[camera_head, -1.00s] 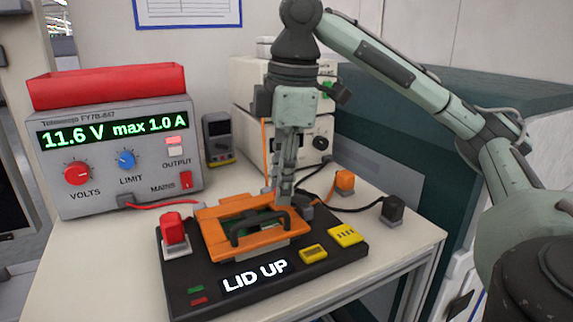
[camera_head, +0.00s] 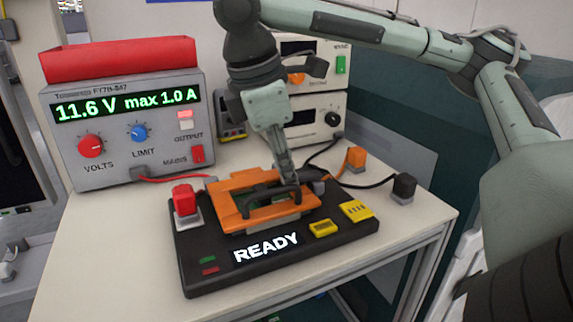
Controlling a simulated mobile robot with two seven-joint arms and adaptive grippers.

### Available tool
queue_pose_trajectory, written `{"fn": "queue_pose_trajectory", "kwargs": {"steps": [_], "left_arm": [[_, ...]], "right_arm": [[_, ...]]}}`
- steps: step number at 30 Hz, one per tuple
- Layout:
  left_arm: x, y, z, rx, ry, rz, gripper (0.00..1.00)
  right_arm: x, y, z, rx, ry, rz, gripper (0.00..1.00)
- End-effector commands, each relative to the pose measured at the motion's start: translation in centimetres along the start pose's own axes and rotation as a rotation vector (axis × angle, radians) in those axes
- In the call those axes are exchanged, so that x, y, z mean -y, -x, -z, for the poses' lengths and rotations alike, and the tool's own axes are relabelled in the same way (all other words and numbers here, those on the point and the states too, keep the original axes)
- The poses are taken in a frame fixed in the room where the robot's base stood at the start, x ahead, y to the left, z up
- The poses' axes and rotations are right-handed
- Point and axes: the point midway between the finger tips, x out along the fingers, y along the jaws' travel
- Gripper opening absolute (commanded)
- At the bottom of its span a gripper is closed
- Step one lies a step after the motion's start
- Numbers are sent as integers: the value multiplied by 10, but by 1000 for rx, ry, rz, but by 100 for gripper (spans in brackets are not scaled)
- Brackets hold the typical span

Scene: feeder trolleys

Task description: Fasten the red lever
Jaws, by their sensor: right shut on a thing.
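An orange lid frame (camera_head: 232,190) with a black bar handle (camera_head: 262,197) lies on a dark test fixture (camera_head: 190,272), which displays "READY". My right gripper (camera_head: 288,181) points down at the lid's right rear and is shut, it seems on the right part of the handle; its fingertips are partly hidden. A red block-shaped piece (camera_head: 184,199), the only lever-like red part on the fixture, stands upright on a pale base at the left end, apart from the gripper. Its catch cannot be made out. My left gripper is not in view.
A power supply (camera_head: 120,172) with a red tray (camera_head: 118,58) on top stands at the back left. Orange (camera_head: 356,157) and black (camera_head: 404,186) blocks stand right of the fixture, near dark cables. The front left of the table (camera_head: 110,260) is clear.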

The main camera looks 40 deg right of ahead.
Motion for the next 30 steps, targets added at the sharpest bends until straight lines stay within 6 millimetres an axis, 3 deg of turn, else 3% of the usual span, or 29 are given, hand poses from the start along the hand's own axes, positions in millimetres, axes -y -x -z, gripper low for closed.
{"fn": "queue_pose_trajectory", "kwargs": {"steps": [9,10,15,30], "left_arm": [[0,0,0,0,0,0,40],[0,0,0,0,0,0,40],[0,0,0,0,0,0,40],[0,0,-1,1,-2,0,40]], "right_arm": [[1,-1,0,2,4,3,0],[1,-1,0,2,4,3,24],[1,-1,0,2,3,2,42],[0,0,-1,-2,1,3,42]]}}
